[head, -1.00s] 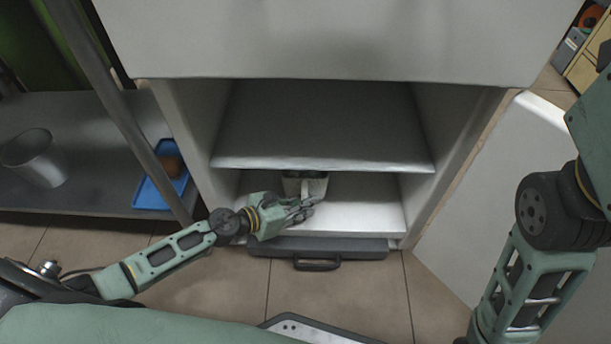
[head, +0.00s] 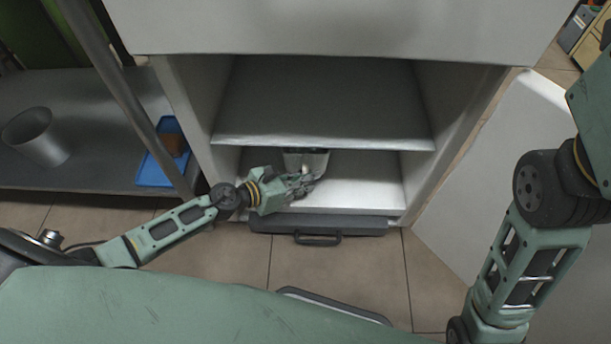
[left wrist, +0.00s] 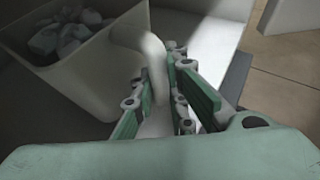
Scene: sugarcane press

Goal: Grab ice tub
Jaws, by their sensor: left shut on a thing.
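The ice tub (head: 318,161) is a small whitish container in the lower compartment of the open cabinet, near its front. In the left wrist view the tub (left wrist: 98,72) is at the upper left, with pale ice chunks (left wrist: 68,30) inside. Its curved white handle (left wrist: 152,55) points toward my left gripper (left wrist: 162,78), whose green-padded fingers are on both sides of it. In the head view my left gripper (head: 306,183) reaches in from the left and is shut on the handle, hiding part of the tub. My right arm shows at the right, but its gripper does not.
A shelf (head: 320,105) lies just above the tub. The cabinet door (head: 490,170) stands open at the right. A grey drawer or case with a black handle (head: 318,238) is below. A metal cup (head: 38,138) and blue tray (head: 155,172) are on the left rack.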

